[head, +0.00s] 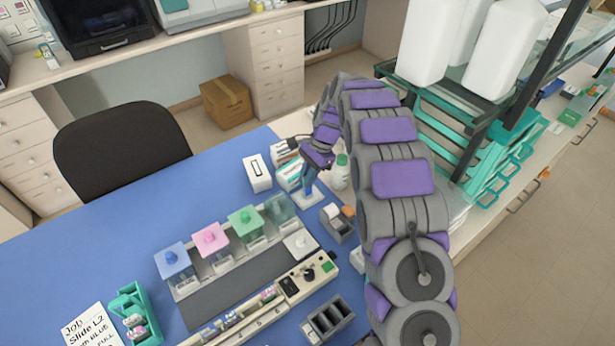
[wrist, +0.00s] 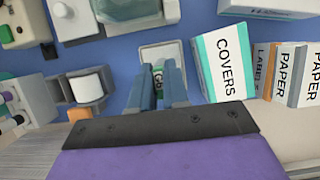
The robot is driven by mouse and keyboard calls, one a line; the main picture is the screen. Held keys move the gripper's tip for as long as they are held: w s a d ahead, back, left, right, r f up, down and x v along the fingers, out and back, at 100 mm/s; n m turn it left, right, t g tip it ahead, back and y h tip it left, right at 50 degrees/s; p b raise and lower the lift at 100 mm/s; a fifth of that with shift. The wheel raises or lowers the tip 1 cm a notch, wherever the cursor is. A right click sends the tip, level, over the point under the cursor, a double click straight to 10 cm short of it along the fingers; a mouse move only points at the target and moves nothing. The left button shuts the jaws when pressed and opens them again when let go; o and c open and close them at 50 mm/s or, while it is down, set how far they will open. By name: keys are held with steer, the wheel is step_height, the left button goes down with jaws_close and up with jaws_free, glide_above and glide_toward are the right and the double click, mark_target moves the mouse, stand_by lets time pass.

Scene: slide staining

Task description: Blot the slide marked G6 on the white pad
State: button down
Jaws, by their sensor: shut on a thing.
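The white pad (wrist: 160,50) lies directly beyond the fingertips in the wrist view. In the head view my gripper (head: 309,182) points down over the white pad (head: 312,199) on the blue table. I cannot tell whether the slide touches the pad.
A COVERS box (wrist: 222,62) stands close right of the gripper, with PAPER boxes (wrist: 290,75) beyond. A roll dispenser (wrist: 88,88) is at left. Staining jars (head: 210,240) stand in a row, near a teal rack (head: 130,305) and a note (head: 92,328). Shelving (head: 480,130) is at right.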

stand_by(0.4)
steer(key=shift+r+p, duration=2.5)
steer(key=shift+r, duration=0.55)
steer(key=shift+f, duration=0.15)
